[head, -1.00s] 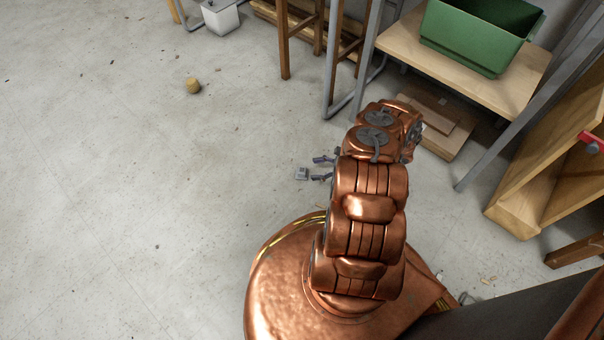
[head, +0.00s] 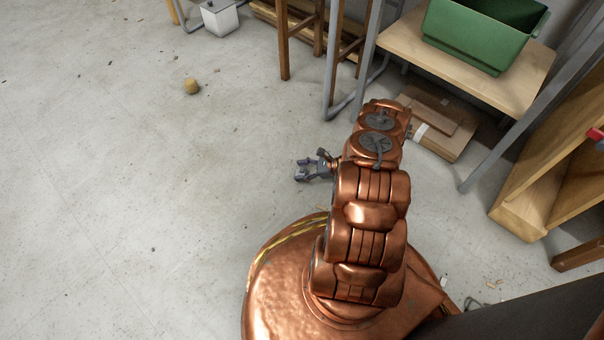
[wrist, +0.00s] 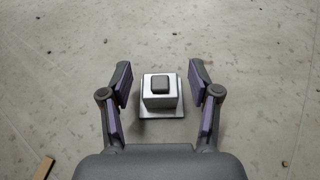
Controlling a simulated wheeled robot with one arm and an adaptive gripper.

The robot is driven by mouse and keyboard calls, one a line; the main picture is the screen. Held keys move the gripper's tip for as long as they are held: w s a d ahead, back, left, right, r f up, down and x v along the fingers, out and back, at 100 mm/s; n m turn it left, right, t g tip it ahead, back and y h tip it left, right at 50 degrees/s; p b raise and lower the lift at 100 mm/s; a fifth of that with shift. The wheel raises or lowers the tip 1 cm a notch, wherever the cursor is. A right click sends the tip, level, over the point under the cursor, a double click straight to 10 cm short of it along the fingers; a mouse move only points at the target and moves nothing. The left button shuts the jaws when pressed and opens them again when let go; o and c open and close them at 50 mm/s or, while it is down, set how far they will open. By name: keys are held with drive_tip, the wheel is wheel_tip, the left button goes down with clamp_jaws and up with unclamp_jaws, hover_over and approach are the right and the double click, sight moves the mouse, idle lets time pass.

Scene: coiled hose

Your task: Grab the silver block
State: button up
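The silver block (wrist: 160,104) is a small square metal piece with a dark grey knob on top and a flat base. It stands on the floor, centred in the wrist view. My gripper (wrist: 160,84) is open, with one finger on each side of the block and a visible gap on both sides. In the head view my gripper (head: 298,172) shows left of my arm, low over the floor. The block is hard to make out there between the fingers.
A small yellow-brown cylinder (head: 191,86) lies on the floor at the upper left. A wooden table (head: 400,45) with a green bin (head: 470,55) stands at the upper right, cardboard (head: 440,130) under it. The floor to the left is mostly clear.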

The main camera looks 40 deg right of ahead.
clamp_jaws()
drive_tip(key=shift+r, duration=0.1)
idle(0.3)
